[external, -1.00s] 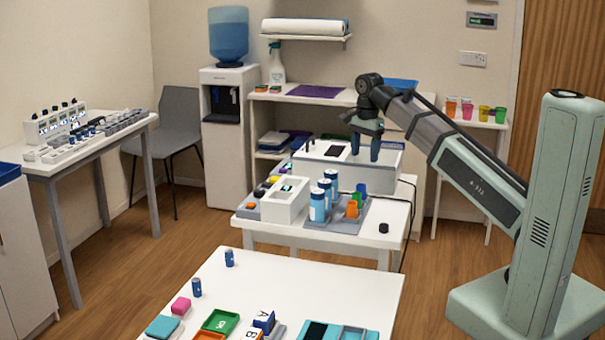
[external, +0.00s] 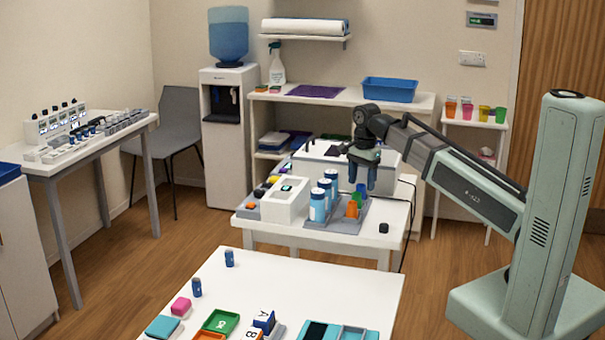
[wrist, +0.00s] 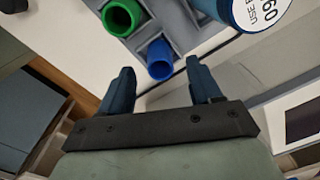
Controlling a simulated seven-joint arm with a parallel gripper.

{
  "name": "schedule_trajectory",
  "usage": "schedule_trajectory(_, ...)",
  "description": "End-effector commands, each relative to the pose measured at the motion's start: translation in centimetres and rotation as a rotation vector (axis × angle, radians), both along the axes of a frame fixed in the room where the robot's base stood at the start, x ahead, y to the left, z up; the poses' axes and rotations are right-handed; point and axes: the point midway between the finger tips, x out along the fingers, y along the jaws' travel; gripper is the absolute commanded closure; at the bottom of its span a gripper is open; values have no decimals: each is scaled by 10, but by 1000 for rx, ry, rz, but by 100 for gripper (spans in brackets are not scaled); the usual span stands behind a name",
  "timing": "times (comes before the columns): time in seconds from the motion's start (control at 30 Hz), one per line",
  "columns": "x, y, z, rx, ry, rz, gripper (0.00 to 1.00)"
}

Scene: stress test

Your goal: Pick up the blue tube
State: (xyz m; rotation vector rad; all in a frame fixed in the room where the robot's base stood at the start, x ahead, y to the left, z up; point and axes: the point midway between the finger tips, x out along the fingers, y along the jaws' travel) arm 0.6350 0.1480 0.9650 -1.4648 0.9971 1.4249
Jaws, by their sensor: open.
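The blue tube (wrist: 160,60) stands in a grey rack (wrist: 181,23), its open end facing the wrist camera. In the external view the blue tube (external: 361,188) is at the back of a short row, right by my fingertips. My gripper (external: 362,182) is open and empty, pointing down above the rack. In the wrist view my two fingers (wrist: 158,75) are spread on either side of the tube's line, with the tube just beyond their tips. I cannot tell the exact height gap.
A green tube (wrist: 122,17) stands beside the blue one, and an orange tube (external: 351,209) is in front. Blue-and-white bottles (external: 318,206) stand close on the left. A white box (external: 325,158) is behind. A black knob (external: 383,228) lies to the right on clear table.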

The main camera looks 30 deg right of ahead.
Motion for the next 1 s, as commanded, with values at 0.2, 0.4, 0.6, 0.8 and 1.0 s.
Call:
schedule_trajectory(0.2, -1, 1, -25, -1, 2, 1, 36)
schedule_trajectory(0.4, 0, 2, -28, 0, -1, 1, 36)
schedule_trajectory(0.6, 0, 2, -28, 0, 0, 1, 46)
schedule_trajectory(0.8, 0, 2, -28, 0, 0, 1, 65)
schedule_trajectory(1.0, 0, 2, -28, 0, 0, 1, 84)
